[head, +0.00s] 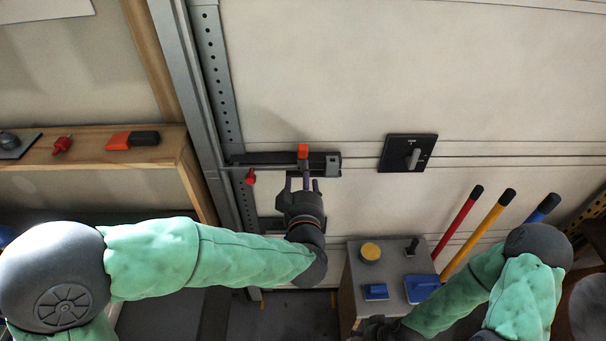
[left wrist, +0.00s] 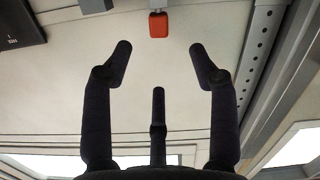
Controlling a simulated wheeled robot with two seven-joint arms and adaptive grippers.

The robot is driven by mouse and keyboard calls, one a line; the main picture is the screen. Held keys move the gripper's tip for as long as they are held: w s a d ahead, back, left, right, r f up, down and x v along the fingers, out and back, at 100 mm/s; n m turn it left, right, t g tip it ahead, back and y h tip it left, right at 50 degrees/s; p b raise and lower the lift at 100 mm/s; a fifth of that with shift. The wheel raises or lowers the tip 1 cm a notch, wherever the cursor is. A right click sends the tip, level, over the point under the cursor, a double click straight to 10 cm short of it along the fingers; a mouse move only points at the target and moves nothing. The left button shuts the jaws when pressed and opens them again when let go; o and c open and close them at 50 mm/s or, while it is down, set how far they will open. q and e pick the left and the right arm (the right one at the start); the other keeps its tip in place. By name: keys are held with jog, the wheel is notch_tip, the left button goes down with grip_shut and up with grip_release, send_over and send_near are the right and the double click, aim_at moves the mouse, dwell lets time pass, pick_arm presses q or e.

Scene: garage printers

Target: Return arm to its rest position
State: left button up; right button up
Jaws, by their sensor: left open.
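My left arm (head: 200,254) reaches in from the left, and its green sleeve spans the lower left of the head view. My left gripper (head: 303,184) points at the wall, just below a dark rail with an orange block (head: 303,151). In the left wrist view the gripper (left wrist: 162,62) is open, with its dark fingers spread and nothing between them. The orange block (left wrist: 158,25) shows ahead, beyond the fingertips and apart from them. My right arm (head: 525,290) is bent at the lower right; its dark end is at the bottom edge, and its fingers cannot be made out.
A red knob (head: 250,176) is at the rail's left end. A black switch plate (head: 408,153) is on the wall to the right. A wooden shelf (head: 90,150) is at left.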

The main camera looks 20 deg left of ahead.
dwell(0.4)
pick_arm(q)
notch_tip(320, 180, down, 25)
jog(key=d+m+g+h, duration=0.2)
jog(key=m+g+h, duration=0.25)
jog(key=g, duration=0.25)
jog(key=s+d+f+g+h, duration=0.2)
jog(key=s+f+g, duration=0.6)
jog(key=s+f, duration=1.1)
jog(key=shift+s+f+m+g+h, duration=0.15)
jog(key=shift+s+m+g+h, duration=0.3)
jog(key=shift+h, duration=0.6)
